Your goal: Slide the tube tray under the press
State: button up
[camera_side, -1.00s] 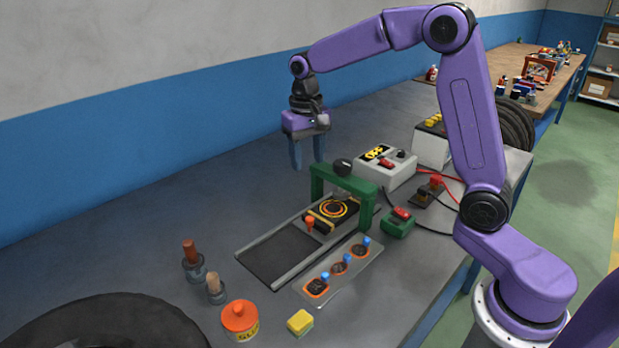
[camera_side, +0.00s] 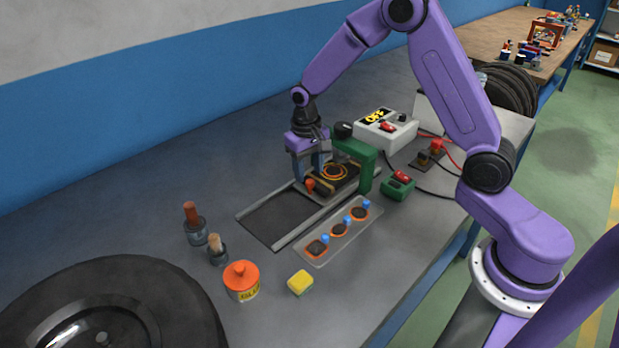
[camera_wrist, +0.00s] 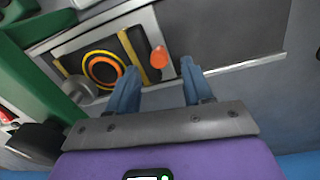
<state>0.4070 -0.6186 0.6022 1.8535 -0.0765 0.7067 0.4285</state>
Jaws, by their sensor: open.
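The tube tray (camera_side: 337,178) is a dark plate with an orange ring, yellow stripes and an upright orange knob (camera_side: 310,185). It sits on a railed track (camera_side: 277,219) beside the green press frame (camera_side: 366,167); how far it reaches beneath the frame is unclear. The wrist view shows the tray's orange ring (camera_wrist: 103,70) just right of the green frame (camera_wrist: 45,80). My gripper (camera_side: 308,176) is low at the knob end of the tray. Its open fingers (camera_wrist: 157,74) stand on either side of the orange knob (camera_wrist: 158,57), with no visible grip on it.
A plate with several orange-rimmed patches and blue caps (camera_side: 340,230) lies alongside the track. A green box with a red switch (camera_side: 398,186) and a grey control box (camera_side: 385,130) stand near the press. Tools, an orange pot (camera_side: 241,281) and a sponge (camera_side: 300,282) stand in front.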

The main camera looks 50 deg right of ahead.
aim_at(310, 181)
jog(key=shift+d+f, duration=0.1)
jog(key=shift+f, duration=1.65)
grip_shut()
jog(key=shift+d, duration=2.15)
grip_release()
notch_tip(310, 181, up, 17)
jog(key=a, duration=0.1)
jog(key=shift+r, duration=0.2)
